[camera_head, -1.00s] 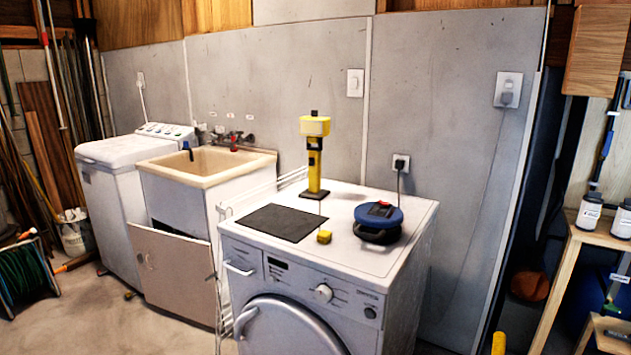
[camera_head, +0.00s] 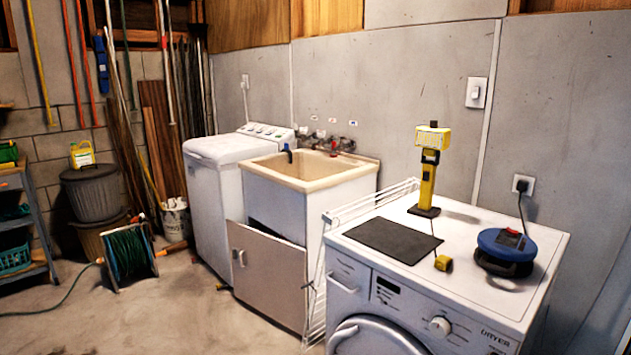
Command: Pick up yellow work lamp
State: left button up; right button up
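The yellow work lamp (camera_head: 430,170) stands upright on a dark base near the back edge of the white dryer top (camera_head: 411,280). Its yellow head is at the top, with a black part below it. A thin dark cord runs from the lamp's base toward a small yellow item (camera_head: 443,263) at the front. Neither of my grippers shows in the head view.
A black mat (camera_head: 393,240) lies left of the lamp, and a blue round cord reel (camera_head: 506,246) lies right of it. A white drying rack (camera_head: 372,205) stands between dryer and sink (camera_head: 300,170). A cabinet door (camera_head: 265,274) hangs open.

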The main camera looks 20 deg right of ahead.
aim_at(424, 208)
jog(key=u, duration=0.45)
jog(key=i, duration=1.75)
jog(key=z, duration=0.3)
